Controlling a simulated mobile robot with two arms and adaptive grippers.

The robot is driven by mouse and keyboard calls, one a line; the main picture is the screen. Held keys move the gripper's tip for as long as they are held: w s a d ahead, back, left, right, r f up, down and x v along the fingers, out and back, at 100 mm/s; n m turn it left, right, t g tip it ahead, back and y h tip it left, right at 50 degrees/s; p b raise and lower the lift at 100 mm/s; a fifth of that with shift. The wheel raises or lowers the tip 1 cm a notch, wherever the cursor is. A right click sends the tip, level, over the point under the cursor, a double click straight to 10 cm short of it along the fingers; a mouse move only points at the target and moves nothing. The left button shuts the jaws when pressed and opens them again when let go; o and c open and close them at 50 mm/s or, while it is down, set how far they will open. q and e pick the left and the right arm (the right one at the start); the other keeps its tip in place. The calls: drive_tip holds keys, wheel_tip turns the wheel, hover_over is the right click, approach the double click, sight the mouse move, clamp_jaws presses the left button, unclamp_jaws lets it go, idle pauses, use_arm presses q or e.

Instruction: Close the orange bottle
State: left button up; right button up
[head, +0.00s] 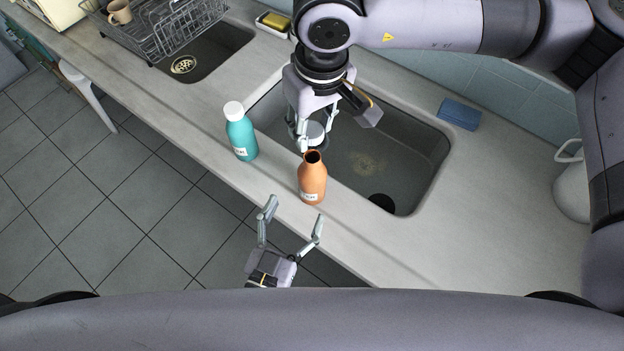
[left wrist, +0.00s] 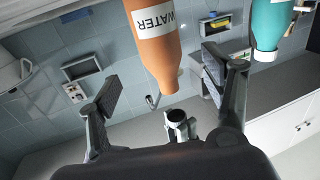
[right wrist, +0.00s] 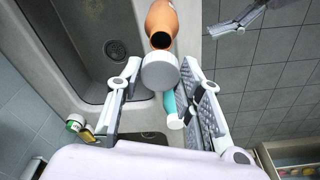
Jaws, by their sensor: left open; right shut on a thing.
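The orange bottle (head: 312,182) stands upright and uncapped on the front counter strip, its dark mouth showing. It also shows in the right wrist view (right wrist: 161,18) and upside down in the left wrist view (left wrist: 158,50), where its label reads "WATER". My right gripper (head: 315,143) is shut on a white cap (right wrist: 160,71), which is behind the bottle's mouth in the head view, apart from it. My left gripper (head: 294,212) is open and empty in front of the bottle, with its fingers pointing towards the bottle's lower part.
A teal bottle (head: 241,138) with a white cap stands to the left of the orange one. The sink (head: 410,165) lies behind. A blue sponge (head: 459,114) and a dish rack (head: 165,30) are farther back. The counter's front edge is close to the orange bottle.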

sight(313, 175)
use_arm(q)
drive_tip(key=x, duration=1)
drive_tip(key=shift+w, duration=0.1)
drive_tip(key=shift+c, duration=0.2)
clamp_jaws()
use_arm(e)
drive_tip(key=shift+f, duration=2.55)
